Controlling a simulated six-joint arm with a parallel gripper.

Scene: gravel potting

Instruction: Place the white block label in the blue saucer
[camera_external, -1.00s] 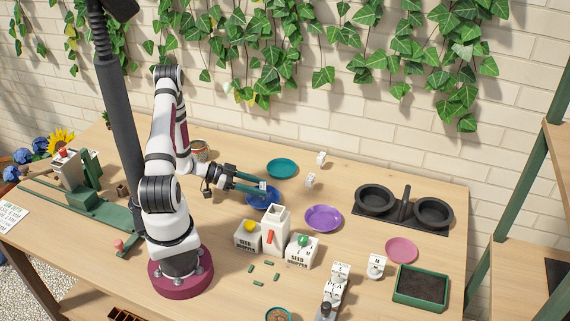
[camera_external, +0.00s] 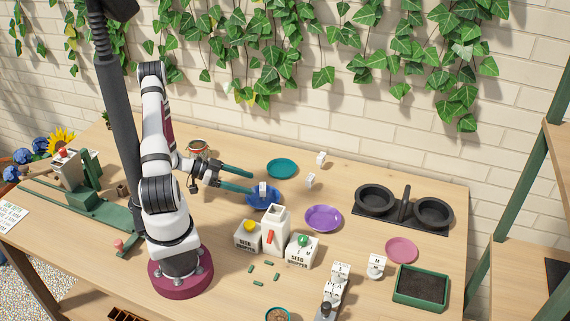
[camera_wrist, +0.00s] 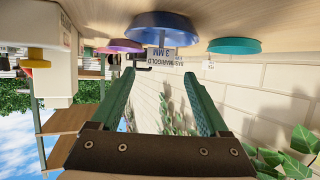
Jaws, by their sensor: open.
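The white block label (camera_external: 263,188) stands in the blue saucer (camera_external: 264,203), which lies flat on the table. In the wrist view the label (camera_wrist: 163,54) shows printed text with "3 MM" and sits against the blue saucer (camera_wrist: 165,22). My gripper (camera_external: 251,179) is open, with its two green fingers spread and nothing between them. It is just left of the label and slightly above it. In the wrist view my gripper (camera_wrist: 158,75) has its fingertips apart, short of the label.
A teal saucer (camera_external: 282,168) lies behind the blue one and a purple saucer (camera_external: 323,217) to its right. White seed hopper boxes (camera_external: 247,238) and a taller white box (camera_external: 275,232) stand in front. Small white labels (camera_external: 311,181) stand beyond the saucers.

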